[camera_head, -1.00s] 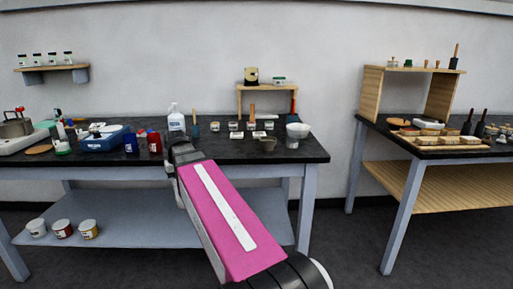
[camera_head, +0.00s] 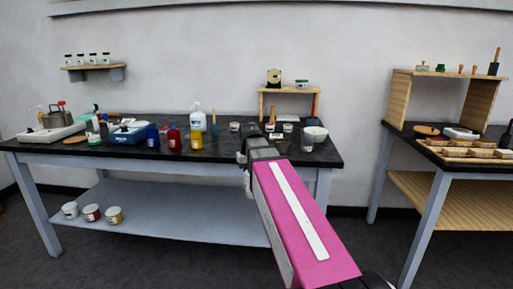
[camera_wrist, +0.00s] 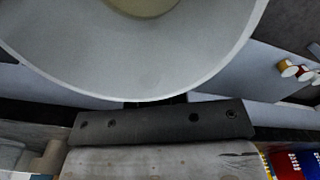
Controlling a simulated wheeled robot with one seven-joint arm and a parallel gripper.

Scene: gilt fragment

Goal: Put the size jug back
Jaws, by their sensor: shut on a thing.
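My gripper (camera_head: 246,160) is at the end of my pink arm, in front of the workbench's front edge in the head view. In the wrist view a pale grey, round-rimmed vessel (camera_wrist: 130,75) fills the top, with something yellowish inside; it seems to be the size jug. It sits right against the dark gripper bar (camera_wrist: 160,122), and the gripper is shut on it. The contact itself is not clearly visible. In the head view I cannot make out the held vessel; my arm covers that area.
The dark-topped workbench (camera_head: 225,153) holds a hot plate (camera_head: 50,133), a blue device (camera_head: 128,134), blue, red and yellow containers, a white bottle (camera_head: 197,118) and a white bowl (camera_head: 315,134). A small riser (camera_head: 289,90) stands at the back. A second table (camera_head: 440,180) is at right.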

